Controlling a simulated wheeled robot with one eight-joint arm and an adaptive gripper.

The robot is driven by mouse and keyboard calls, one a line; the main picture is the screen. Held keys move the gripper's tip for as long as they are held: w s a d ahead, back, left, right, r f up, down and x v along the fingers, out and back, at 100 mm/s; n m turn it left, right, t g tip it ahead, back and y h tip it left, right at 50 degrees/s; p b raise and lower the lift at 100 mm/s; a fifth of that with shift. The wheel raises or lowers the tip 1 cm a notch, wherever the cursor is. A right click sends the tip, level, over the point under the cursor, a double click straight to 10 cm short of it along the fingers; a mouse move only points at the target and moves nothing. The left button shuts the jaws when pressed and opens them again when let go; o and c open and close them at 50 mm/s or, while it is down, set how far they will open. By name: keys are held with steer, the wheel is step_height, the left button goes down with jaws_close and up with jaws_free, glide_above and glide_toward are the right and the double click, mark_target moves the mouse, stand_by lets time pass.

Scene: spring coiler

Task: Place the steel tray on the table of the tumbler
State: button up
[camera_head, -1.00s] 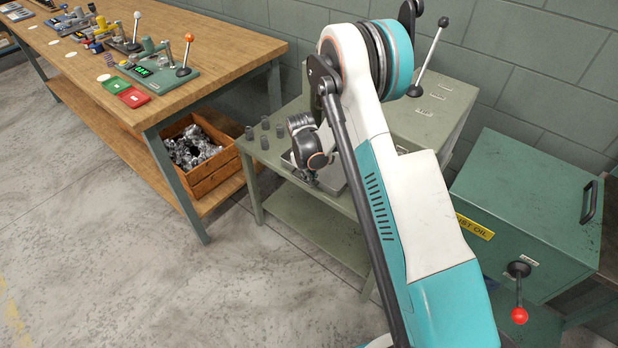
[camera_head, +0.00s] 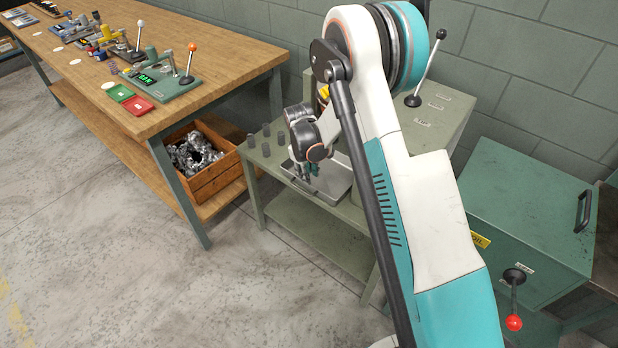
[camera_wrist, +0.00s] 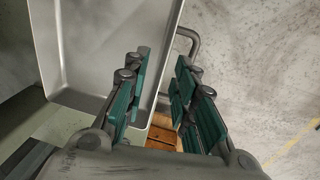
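The steel tray (camera_head: 334,191) is a shallow grey tray. In the head view it appears to rest on the small green table (camera_head: 255,152), partly hidden behind my arm. In the wrist view the tray (camera_wrist: 104,45) fills the upper left, with its bar handle (camera_wrist: 194,42) sticking out at its right side. My gripper (camera_head: 308,176) points down at the tray's left end. In the wrist view my gripper (camera_wrist: 160,88) is open, with a clear gap between the green-padded fingers. The left finger overlaps the tray; the right finger is outside its edge. Contact cannot be told.
Several dark grey pegs (camera_head: 266,131) stand on the green table left of the tray. A wooden crate of metal parts (camera_head: 200,165) sits on the workbench's lower shelf. The wooden workbench (camera_head: 220,62) is at left, a green cabinet (camera_head: 525,205) at right. The front floor is clear.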

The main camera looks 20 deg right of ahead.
steer(key=s+r+m+t, duration=0.1)
steer(key=s+r, duration=0.4)
steer(key=r, duration=0.5)
steer(key=s+r+m+t+p, duration=0.1)
steer(key=s+r, duration=0.3)
steer(key=r, duration=0.5)
steer(key=s+r+m+t, duration=0.1)
steer(key=s+r, duration=0.4)
steer(key=r, duration=0.5)
steer(key=s+r+m+t, duration=0.1)
steer(key=s+r+m, duration=0.1)
steer(key=s, duration=0.7)
steer(key=s+r+m+t+y, duration=0.1)
steer(key=s+r+m+t, duration=0.1)
steer(key=s, duration=0.8)
steer(key=shift+d+r, duration=0.35)
steer(key=shift+d, duration=0.05)
